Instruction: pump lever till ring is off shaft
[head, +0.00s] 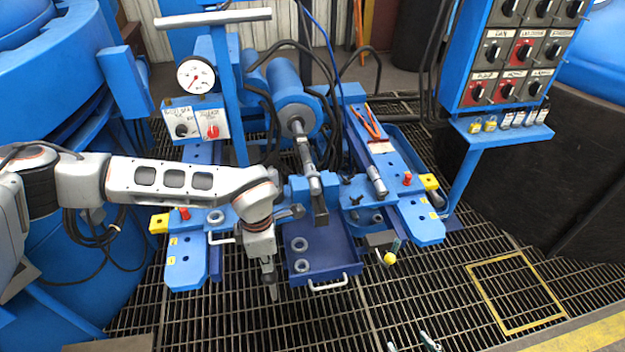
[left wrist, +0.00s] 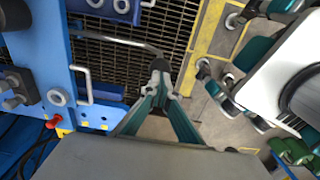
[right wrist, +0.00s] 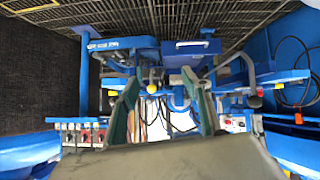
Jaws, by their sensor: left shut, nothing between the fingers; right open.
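A grey shaft (head: 314,183) lies in line with the blue cylinder (head: 290,105) on the blue press; I cannot clearly make out the ring on it. My right gripper (head: 411,342) is open at the bottom edge. Its right wrist view (right wrist: 163,90) shows a yellow knob (right wrist: 152,88) between the fingers, further off.
A pressure gauge (head: 195,75) and a valve panel (head: 197,122) stand back left. A switch cabinet (head: 525,60) and shelf with padlocks are right.

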